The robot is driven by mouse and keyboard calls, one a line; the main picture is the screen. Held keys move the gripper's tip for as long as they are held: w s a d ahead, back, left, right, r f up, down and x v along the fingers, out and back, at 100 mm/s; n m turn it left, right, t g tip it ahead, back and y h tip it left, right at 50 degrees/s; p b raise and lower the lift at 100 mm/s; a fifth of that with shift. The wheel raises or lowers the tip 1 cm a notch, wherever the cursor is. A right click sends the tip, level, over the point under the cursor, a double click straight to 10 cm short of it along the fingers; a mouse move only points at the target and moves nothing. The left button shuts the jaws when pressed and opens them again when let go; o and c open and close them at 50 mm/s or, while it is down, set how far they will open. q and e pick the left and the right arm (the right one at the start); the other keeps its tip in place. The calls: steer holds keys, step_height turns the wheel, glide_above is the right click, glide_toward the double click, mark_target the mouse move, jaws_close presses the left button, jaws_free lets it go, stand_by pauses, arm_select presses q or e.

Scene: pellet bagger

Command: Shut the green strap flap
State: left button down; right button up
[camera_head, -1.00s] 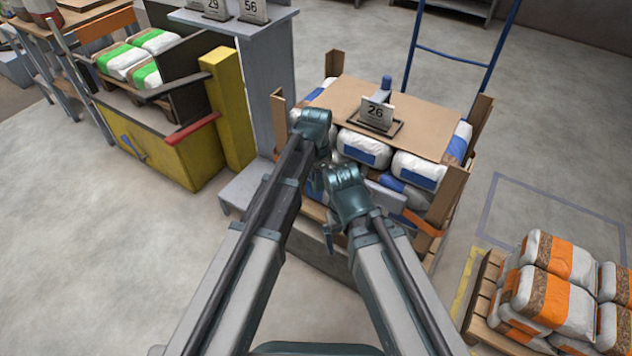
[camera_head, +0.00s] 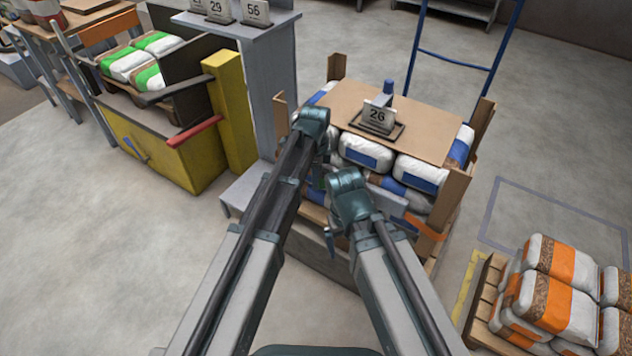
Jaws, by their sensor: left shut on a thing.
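My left gripper (camera_head: 322,170) points down beside the front left of the stack of bags, partly hidden behind my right arm. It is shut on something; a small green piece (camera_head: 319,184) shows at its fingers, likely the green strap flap. The rest of the flap is hidden by my arms, so its angle cannot be told. My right gripper (camera_head: 331,240) is mostly hidden under its own wrist, low in front of the stack, and its fingers cannot be made out.
The stack of white and blue bags (camera_head: 368,152) has a cardboard sheet (camera_head: 430,125) on top, bearing a sign marked 26 (camera_head: 378,116). Orange bags (camera_head: 550,300) stand right; a yellow cabinet (camera_head: 185,160) stands left.

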arm_select(q)
steer(key=shift+w+m, duration=0.45)
steer(key=shift+m, duration=0.55)
steer(key=c, duration=0.8)
jaws_free()
steer(key=shift+c, duration=0.2)
steer(key=shift+w, duration=0.1)
